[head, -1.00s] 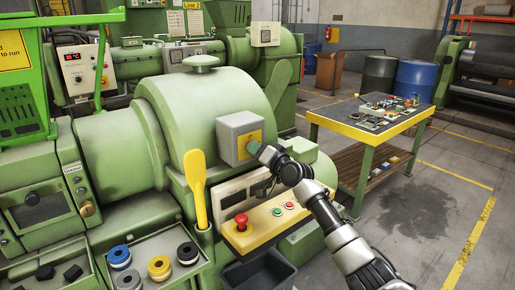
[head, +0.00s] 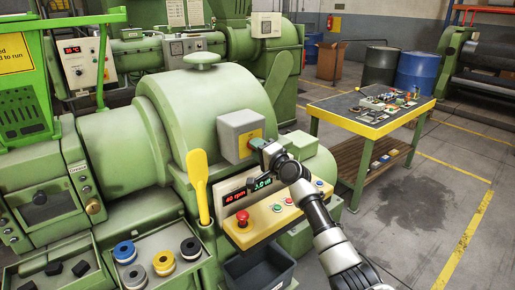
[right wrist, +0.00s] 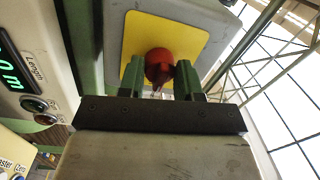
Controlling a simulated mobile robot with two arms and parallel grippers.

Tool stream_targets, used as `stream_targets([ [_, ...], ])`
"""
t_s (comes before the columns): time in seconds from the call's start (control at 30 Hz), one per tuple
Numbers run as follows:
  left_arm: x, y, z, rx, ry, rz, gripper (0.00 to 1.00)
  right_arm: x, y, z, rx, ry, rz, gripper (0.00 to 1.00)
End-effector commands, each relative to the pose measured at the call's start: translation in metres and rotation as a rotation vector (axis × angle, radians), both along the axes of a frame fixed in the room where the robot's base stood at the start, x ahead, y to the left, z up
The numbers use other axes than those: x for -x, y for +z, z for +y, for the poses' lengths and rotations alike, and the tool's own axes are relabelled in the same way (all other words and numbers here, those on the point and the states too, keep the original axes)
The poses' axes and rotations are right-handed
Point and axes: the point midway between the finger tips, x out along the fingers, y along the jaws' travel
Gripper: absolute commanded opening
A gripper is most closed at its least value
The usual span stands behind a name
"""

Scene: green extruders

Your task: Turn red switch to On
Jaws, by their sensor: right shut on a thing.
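The red switch (right wrist: 158,62) sits on a yellow plate (right wrist: 190,42) in the right wrist view. In the head view, the yellow plate is on the side of a grey box (head: 236,128) on the green extruder, and the switch is hidden behind my gripper. My right gripper (head: 258,147) reaches it from the lower right. In the right wrist view its two green fingers (right wrist: 160,76) are shut on the red switch, one on either side. The display panel (head: 248,193) below is lit, with red "40 rpm" and green digits. My left gripper is not in view.
A yellow lever (head: 198,180) and a yellow panel with a red mushroom button (head: 242,217) and small coloured buttons are below the box. A workbench (head: 365,125) with parts stands to the right. The floor between is clear.

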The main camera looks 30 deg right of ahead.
Motion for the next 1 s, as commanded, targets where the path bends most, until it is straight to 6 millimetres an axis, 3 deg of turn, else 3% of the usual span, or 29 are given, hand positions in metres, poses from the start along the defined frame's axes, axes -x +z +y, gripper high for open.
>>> stream_targets([
  [0.4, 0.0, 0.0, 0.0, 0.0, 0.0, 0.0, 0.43, 0.0, 0.0, 0.0, -0.01, 0.0, 0.001, 0.1],
  [0.43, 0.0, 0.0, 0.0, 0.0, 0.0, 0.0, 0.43, 0.0, 0.0, 0.0, -0.01, 0.0, 0.001, 0.37],
  [0.57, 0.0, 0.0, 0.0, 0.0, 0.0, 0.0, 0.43, 0.0, 0.0, 0.0, -0.009, -0.001, 0.001, 0.57],
  [0.87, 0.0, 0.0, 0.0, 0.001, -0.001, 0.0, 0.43, 0.001, 0.0, 0.0, -0.007, -0.001, 0.0, 0.59],
  [1.0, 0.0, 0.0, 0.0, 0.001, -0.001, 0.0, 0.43, 0.011, -0.002, -0.001, -0.004, 0.0, 0.001, 0.59],
])
